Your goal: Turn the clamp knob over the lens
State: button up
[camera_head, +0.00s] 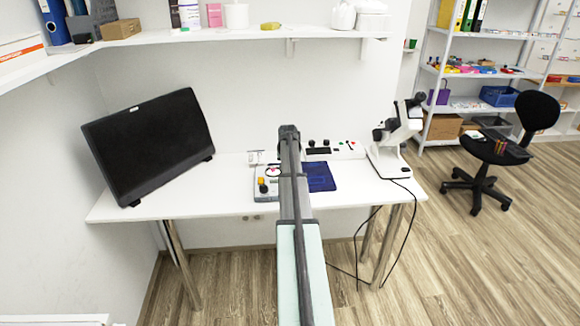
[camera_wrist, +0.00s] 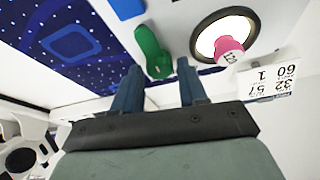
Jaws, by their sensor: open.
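In the wrist view, a round bright lens (camera_wrist: 207,42) with a dark rim sits in a white surface. A pink knob (camera_wrist: 229,46) with small dark marks on its end overlaps the lens's lower right in the picture. A green lever-like piece (camera_wrist: 150,48) with a rounded end lies left of the lens. I cannot tell for certain which of these two is the clamp knob. My gripper (camera_wrist: 158,65) is open, its two fingers apart. The green piece's lower end shows between the fingertips; contact cannot be told. In the head view my arm hides the gripper's fingers.
A white card (camera_wrist: 268,82) with printed numbers lies right of the pink knob. A dark blue speckled mat (camera_wrist: 85,62) is at left. On the desk (camera_head: 228,205) stand a black monitor (camera_head: 150,145), a control box (camera_head: 345,149) and a white microscope-like instrument (camera_head: 393,138).

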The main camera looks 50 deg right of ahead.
jog(key=shift+w+d+f, duration=0.1)
jog(key=shift+f, duration=0.25)
jog(key=c, duration=0.8)
jog(key=shift+o, duration=0.2)
